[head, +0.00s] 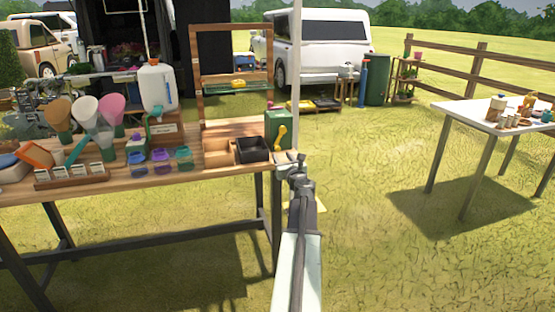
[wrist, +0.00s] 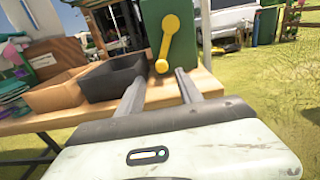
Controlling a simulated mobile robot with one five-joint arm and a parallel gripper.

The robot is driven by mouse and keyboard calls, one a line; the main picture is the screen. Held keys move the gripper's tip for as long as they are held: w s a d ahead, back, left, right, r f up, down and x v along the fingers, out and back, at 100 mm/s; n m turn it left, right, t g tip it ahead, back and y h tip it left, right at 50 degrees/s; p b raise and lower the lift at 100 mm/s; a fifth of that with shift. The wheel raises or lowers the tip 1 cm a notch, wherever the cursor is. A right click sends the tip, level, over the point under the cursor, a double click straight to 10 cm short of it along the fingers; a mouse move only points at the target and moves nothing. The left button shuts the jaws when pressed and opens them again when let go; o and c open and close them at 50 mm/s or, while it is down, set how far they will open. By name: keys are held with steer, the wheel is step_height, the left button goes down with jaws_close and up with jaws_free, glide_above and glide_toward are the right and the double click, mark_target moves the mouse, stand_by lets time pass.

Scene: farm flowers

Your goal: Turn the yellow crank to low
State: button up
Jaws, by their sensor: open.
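The yellow crank (head: 281,137) is on the front of a green box (head: 271,124) at the right end of the wooden table. In the wrist view the crank (wrist: 169,42) has a round knob at the top and a smaller end at the bottom, tilted slightly. The green box (wrist: 195,55) stands behind it. My gripper (head: 292,160) is at the table's right end, just below the crank. In the wrist view my gripper (wrist: 157,76) is open and empty, its two fingers pointing at the crank's lower end. I cannot tell whether they touch it.
A black tray (head: 253,149) and a wooden tray (head: 219,152) sit just left of the green box. Flower cones, jars and a white jug (head: 158,86) stand further left. A pale pole (head: 295,70) rises behind the box. The grass to the right is open up to a white table (head: 470,112).

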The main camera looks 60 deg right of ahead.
mark_target(279, 150)
steer(key=x, duration=0.8)
steer(key=shift+s+d, duration=0.2)
jaws_close()
stand_by(1.1)
